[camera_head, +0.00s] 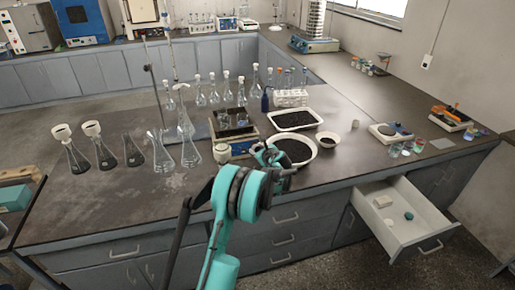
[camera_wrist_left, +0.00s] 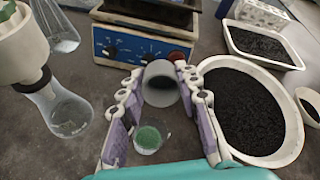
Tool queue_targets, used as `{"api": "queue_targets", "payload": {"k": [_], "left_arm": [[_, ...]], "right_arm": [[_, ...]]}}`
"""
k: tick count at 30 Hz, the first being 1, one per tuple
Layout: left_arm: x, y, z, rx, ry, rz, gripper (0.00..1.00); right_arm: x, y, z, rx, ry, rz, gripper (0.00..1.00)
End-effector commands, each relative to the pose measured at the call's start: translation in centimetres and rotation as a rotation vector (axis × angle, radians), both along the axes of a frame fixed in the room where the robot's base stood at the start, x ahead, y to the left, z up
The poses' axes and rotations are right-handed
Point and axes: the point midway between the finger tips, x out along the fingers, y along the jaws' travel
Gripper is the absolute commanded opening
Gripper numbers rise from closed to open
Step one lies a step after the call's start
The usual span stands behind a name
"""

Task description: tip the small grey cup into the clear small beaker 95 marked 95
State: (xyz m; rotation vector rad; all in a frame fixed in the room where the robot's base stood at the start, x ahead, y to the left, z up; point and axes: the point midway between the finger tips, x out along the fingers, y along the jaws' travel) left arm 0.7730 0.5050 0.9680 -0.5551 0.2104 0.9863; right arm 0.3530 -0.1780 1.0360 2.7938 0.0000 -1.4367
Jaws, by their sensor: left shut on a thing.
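The small grey cup (camera_wrist_left: 160,88) is between the fingers of my left gripper (camera_wrist_left: 160,76), which is shut on it. The cup looks tilted; I cannot tell whether anything is leaving it. A clear small beaker (camera_wrist_left: 149,139) with green at its bottom stands just below the cup in the left wrist view, between the fingers and apart from the cup. Its mark cannot be read. In the head view my left gripper (camera_head: 268,156) is at the front edge of the bench, hiding the cup and beaker. My right gripper is in neither view.
A round white basin (camera_wrist_left: 250,110) of black grains is close to the right of the gripper. An open drawer (camera_head: 408,212) juts out at right.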

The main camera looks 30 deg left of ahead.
Motion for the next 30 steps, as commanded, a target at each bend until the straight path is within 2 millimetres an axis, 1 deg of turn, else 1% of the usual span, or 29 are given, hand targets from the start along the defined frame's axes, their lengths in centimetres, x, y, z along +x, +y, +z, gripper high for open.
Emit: {"api": "queue_targets", "payload": {"k": [4,6,8,12,15,18,28,30], "left_arm": [[0.0,0.0,-0.1,0.001,0.000,0.000,0.13],[0.0,0.1,0.1,-0.012,0.009,0.002,0.13],[0.0,0.2,0.4,-0.040,0.029,0.004,0.13],[0.2,0.4,1.0,-0.151,0.111,0.004,0.13],[0.3,0.5,1.2,-0.232,0.171,0.003,0.13],[0.4,0.6,1.1,-0.292,0.216,0.004,0.13],[0.3,0.5,0.7,-0.320,0.239,0.001,0.13],[0.4,0.6,0.9,-0.332,0.247,0.002,0.13]], "right_arm": [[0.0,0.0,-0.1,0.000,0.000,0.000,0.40],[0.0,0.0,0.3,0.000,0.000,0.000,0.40],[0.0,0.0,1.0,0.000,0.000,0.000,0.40],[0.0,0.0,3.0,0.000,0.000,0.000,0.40],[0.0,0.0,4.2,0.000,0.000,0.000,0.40],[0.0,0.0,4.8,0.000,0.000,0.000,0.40],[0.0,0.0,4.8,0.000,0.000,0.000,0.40],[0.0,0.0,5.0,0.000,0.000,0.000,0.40]]}}
